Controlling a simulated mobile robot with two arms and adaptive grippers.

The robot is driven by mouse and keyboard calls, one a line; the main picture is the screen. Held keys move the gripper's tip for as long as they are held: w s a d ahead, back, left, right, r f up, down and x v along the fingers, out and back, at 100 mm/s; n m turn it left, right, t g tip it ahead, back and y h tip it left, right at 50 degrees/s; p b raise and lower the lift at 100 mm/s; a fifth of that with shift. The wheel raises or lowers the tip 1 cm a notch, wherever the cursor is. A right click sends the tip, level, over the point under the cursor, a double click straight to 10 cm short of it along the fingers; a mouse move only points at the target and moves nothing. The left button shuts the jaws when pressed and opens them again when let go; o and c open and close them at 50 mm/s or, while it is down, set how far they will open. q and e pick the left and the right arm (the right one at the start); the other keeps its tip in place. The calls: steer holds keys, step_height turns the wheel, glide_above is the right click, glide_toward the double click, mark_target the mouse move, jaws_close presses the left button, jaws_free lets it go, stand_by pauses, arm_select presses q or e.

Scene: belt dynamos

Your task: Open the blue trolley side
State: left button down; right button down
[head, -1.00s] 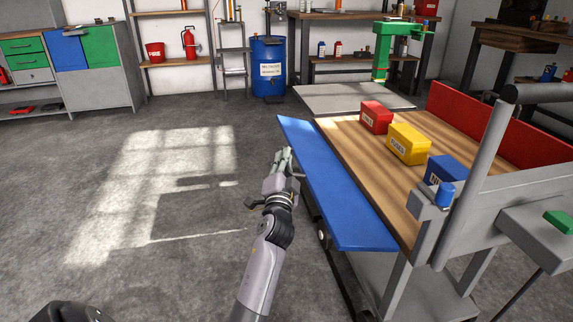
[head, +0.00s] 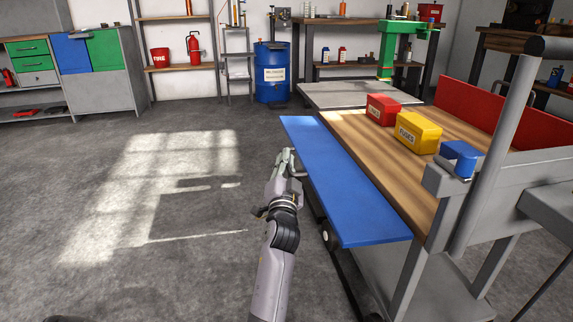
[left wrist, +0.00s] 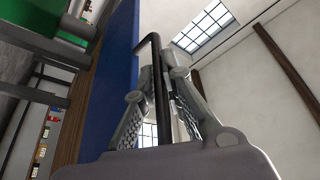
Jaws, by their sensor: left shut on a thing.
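The blue trolley side (head: 345,185) is a long flat panel along the left edge of the trolley's wooden deck (head: 385,165). It leans outward, its broad face showing from above. My left gripper (head: 287,157) is at the panel's outer left edge, shut on its handle (head: 299,174). In the left wrist view, the dark bar of the handle (left wrist: 160,95) runs between the fingers of the gripper (left wrist: 163,75), with the blue side (left wrist: 112,80) just left of it. My right gripper is not in view.
Red (head: 383,110), yellow (head: 418,132) and blue (head: 459,158) boxes stand on the deck. A red side (head: 500,112) stands upright at the far edge. A grey post (head: 500,140) rises at the near end. The floor (head: 120,170) left of the trolley is clear.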

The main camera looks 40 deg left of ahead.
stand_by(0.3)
arm_select(q)
steer(key=c, duration=1.7)
jaws_free()
